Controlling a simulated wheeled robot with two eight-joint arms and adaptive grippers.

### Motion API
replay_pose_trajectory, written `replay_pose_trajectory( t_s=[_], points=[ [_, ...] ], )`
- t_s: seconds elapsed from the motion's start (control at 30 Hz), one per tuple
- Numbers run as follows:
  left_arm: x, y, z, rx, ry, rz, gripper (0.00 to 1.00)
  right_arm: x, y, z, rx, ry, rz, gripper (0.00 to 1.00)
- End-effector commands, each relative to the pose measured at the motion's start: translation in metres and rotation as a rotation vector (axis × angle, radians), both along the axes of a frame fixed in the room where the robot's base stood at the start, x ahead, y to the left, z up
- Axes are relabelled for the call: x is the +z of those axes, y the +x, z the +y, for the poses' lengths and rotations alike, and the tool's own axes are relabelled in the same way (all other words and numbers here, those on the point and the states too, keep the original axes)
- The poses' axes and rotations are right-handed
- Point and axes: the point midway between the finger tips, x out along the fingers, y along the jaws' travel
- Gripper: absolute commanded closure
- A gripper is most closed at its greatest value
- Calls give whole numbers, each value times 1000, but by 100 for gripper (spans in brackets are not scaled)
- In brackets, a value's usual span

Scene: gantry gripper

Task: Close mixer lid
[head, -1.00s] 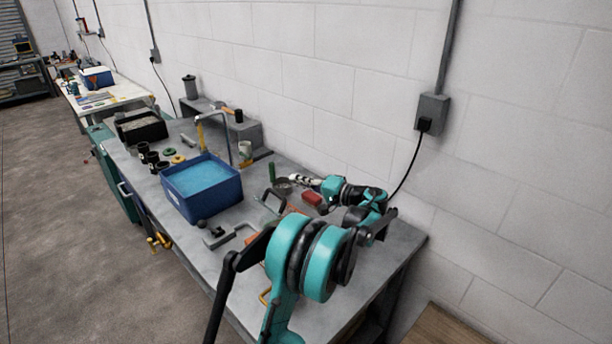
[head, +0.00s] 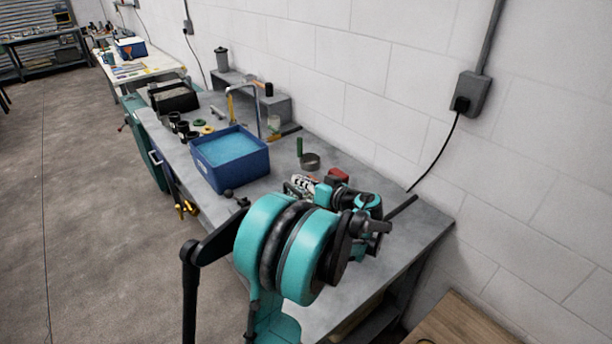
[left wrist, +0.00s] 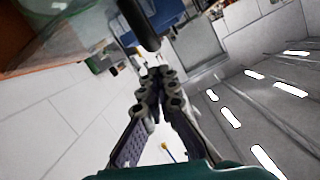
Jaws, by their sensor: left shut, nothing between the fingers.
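I cannot make out a mixer or its lid in either view. My left gripper (left wrist: 153,80) is shut and empty in the left wrist view, its two dark fingers together in the middle of the picture. In the head view my left gripper (head: 298,187) shows small and partly hidden, over the grey workbench (head: 385,262) beyond my teal arm links. My right gripper is not in view.
A blue bin (head: 230,160) stands on the workbench, left of my arm. A small round grey container (head: 310,160) and a red object (head: 338,176) lie near the gripper. The white block wall (head: 390,110) runs behind. Open floor (head: 90,230) is at left.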

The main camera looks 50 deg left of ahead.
Motion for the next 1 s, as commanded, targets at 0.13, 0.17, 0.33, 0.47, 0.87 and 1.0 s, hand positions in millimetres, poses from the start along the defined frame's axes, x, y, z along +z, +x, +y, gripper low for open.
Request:
replay_pose_trajectory(
  t_s=[0.13,0.17,0.33,0.47,0.87,1.0],
  points=[
    [-9,-6,1,0,-1,-14,100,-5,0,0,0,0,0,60],
    [-10,-6,1,0,-1,-13,100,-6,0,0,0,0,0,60],
    [-14,-10,1,0,-1,-12,100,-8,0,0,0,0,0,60],
    [-15,-11,1,0,-1,-11,100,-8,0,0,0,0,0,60],
    [-16,-11,1,1,-2,-10,100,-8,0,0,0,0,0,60],
    [-12,-10,2,1,-2,-10,100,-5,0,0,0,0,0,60]
  ],
)
